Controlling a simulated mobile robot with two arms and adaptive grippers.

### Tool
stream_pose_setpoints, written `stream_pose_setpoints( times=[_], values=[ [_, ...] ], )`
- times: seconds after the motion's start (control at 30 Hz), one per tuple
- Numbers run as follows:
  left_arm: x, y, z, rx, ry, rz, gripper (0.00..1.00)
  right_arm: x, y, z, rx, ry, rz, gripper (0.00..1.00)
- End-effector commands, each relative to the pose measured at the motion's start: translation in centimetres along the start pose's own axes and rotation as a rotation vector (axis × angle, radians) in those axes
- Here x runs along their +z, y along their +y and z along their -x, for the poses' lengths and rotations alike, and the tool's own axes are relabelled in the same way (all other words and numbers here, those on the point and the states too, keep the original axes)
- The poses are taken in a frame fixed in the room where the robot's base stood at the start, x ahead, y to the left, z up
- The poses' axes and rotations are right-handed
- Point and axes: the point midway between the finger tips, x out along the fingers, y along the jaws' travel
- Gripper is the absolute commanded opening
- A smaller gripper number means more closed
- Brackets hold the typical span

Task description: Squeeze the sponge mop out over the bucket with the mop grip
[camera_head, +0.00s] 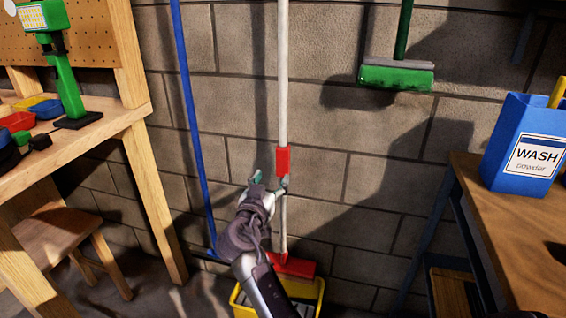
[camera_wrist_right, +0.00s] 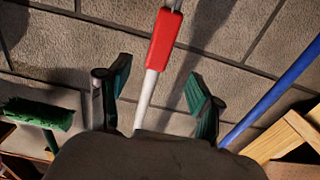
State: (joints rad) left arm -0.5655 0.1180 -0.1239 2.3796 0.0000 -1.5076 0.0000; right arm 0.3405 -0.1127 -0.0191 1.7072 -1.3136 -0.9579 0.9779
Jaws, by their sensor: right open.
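The sponge mop has a white pole (camera_head: 283,90), a red mop grip (camera_head: 283,160) and a red head (camera_head: 292,265). It stands upright by the block wall, its head at the yellow bucket (camera_head: 320,289), which my right arm partly hides. My right gripper (camera_head: 270,181) is open, just below and left of the grip. In the right wrist view my gripper's green-padded fingers (camera_wrist_right: 160,86) are apart, with the white pole (camera_wrist_right: 150,92) showing between them and the red grip (camera_wrist_right: 165,38) farther up. Contact with the pole cannot be told. My left gripper is not in view.
A blue pole (camera_head: 190,120) leans on the wall to the left. A green brush (camera_head: 397,77) hangs at upper right. A wooden workbench (camera_head: 130,120) and stool (camera_head: 55,235) stand left; a table (camera_head: 520,230) with a blue wash powder box (camera_head: 510,125) stands right.

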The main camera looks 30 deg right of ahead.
Motion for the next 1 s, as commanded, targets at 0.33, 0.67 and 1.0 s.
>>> stream_pose_setpoints(
  times=[0.33, 0.67, 1.0],
  values=[
    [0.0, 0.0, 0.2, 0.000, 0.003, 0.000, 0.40, 0.0, 0.0, -7.5, 0.000, 0.001, 0.005, 0.65],
    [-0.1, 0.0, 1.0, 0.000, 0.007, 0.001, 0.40, 0.1, 0.0, -11.4, -0.001, -0.002, 0.003, 0.65],
    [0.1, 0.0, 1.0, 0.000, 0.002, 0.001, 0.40, 0.1, -0.1, -11.7, -0.002, -0.002, 0.002, 0.63]
  ],
)
